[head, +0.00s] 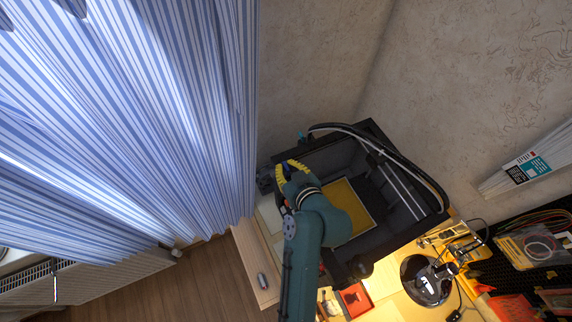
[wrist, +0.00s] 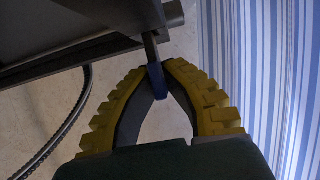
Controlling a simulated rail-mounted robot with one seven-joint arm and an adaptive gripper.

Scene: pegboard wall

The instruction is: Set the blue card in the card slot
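The blue card shows as a narrow blue piece (wrist: 155,82) between my fingertips in the wrist view. A small dark blue patch (head: 287,170) also shows between the fingers in the head view. My gripper (head: 289,167) has yellow ribbed fingers and is over the left side of the black 3D printer. In the wrist view its fingertips (wrist: 162,70) meet around the blue piece. A grey bar (wrist: 151,47) is just above the fingertips, and whether the card touches it I cannot tell. I cannot make out a card slot with certainty.
The black printer (head: 375,255) with a yellow bed (head: 354,194) stands on the workbench against the wall. A striped curtain (head: 150,110) hangs close on the left. A round black lamp base (head: 425,285) and an orange-red tray (head: 355,299) are at lower right.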

